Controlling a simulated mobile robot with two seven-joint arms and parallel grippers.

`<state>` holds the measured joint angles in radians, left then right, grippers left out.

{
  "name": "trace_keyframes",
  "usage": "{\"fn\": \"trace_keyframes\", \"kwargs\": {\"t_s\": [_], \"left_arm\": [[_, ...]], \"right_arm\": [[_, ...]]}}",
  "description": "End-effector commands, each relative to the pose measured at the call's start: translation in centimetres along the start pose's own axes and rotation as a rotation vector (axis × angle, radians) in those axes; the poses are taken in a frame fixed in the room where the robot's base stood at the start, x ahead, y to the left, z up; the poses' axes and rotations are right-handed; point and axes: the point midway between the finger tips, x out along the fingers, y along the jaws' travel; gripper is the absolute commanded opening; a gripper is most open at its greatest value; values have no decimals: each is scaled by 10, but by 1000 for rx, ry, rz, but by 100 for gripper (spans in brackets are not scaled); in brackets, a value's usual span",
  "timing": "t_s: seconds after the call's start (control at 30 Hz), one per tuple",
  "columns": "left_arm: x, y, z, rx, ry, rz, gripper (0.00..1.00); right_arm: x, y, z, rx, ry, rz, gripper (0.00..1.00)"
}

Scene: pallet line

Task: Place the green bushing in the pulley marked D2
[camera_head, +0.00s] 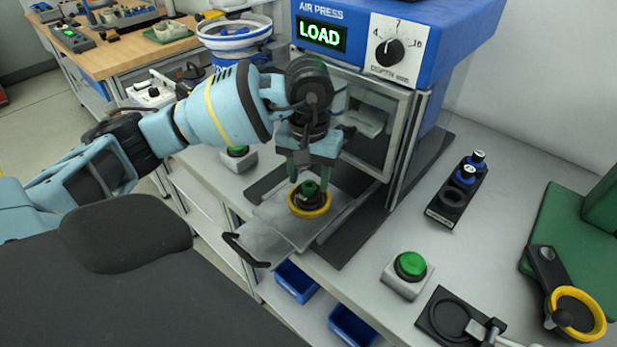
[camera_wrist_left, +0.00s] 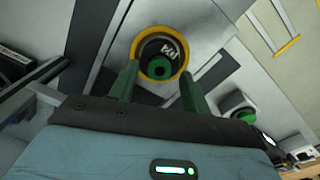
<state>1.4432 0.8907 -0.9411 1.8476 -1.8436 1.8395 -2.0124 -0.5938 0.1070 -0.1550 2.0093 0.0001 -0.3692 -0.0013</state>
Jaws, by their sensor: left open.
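The green bushing (camera_head: 310,187) stands upright at the middle of a pulley with a yellow rim (camera_head: 309,211), and looks seated in its dark hub. The pulley lies on the metal slide plate (camera_head: 262,243) in front of the press. In the left wrist view the bushing (camera_wrist_left: 160,70) shows inside the yellow ring (camera_wrist_left: 139,58). My right gripper is out of view.
The blue air press (camera_head: 440,22) reads LOAD, with its chamber behind my gripper. A green push button (camera_head: 410,267) stands front right. A black holder with blue-ringed parts (camera_head: 452,200) is at the right. Another yellow-rimmed pulley (camera_head: 597,302) is at the far right.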

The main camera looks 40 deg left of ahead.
Motion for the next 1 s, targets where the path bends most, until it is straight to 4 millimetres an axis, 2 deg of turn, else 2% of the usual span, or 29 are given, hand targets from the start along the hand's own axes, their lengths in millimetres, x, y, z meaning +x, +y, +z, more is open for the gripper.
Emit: {"fn": "trace_keyframes", "kwargs": {"t_s": [0.3,0.5,0.7,1.0], "left_arm": [[-62,1,-1,2,4,3,48],[-96,0,0,0,3,2,48],[-110,0,0,1,1,1,48],[-110,0,0,1,-1,0,48]], "right_arm": [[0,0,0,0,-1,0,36],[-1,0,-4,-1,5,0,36],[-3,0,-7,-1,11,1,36],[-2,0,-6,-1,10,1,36]]}}
